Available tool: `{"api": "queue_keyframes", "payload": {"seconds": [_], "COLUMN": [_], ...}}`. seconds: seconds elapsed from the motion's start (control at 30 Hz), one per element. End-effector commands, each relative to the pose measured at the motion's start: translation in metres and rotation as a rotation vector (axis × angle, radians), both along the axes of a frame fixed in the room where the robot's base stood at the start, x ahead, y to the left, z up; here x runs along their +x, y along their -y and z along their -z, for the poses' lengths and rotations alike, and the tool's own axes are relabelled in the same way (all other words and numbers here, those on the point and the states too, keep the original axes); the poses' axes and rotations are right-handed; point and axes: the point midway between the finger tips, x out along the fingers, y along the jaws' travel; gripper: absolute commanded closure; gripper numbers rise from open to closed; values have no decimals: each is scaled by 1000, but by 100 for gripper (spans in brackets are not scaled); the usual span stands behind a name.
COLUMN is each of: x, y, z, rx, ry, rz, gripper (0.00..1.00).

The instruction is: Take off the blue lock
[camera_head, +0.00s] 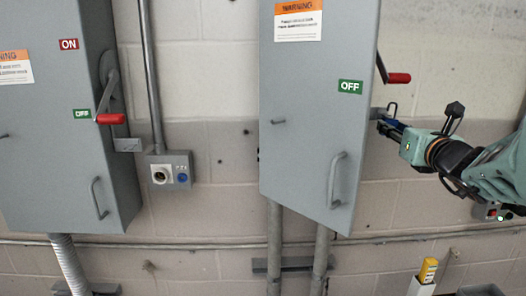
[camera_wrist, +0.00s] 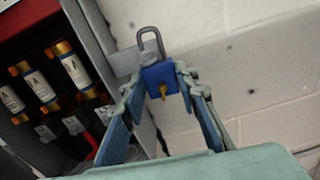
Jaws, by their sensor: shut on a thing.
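The blue lock (camera_wrist: 160,77) is between my gripper's fingertips in the wrist view, with a brass-coloured key (camera_wrist: 168,91) in its near face. Its grey shackle (camera_wrist: 152,40) rises above the body beside a grey metal tab (camera_wrist: 125,62). I cannot tell whether the shackle passes through the tab. In the camera_head view the lock (camera_head: 391,125) is small and partly hidden by my gripper (camera_head: 388,126), at the right side of the middle grey cabinet (camera_head: 300,120). My gripper is shut on the lock, one finger on each side.
A red-handled lever (camera_head: 398,78) sticks out above the lock, by a green OFF label (camera_head: 350,87). Several fuses (camera_wrist: 75,70) show inside the cabinet in the wrist view. A second cabinet (camera_head: 60,150) stands left. Bare block wall (camera_wrist: 265,75) lies right of the lock.

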Motion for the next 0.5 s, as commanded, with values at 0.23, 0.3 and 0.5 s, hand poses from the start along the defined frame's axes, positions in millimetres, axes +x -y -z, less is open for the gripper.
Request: {"api": "queue_keyframes", "payload": {"seconds": [0.23, 0.3, 0.5], "x": [0, 0, 1], "y": [3, 5, 13], "z": [0, 0, 0], "rx": [0, 0, -1], "ry": [1, 1, 1], "rz": [0, 0, -1], "gripper": [100, 100, 100]}}
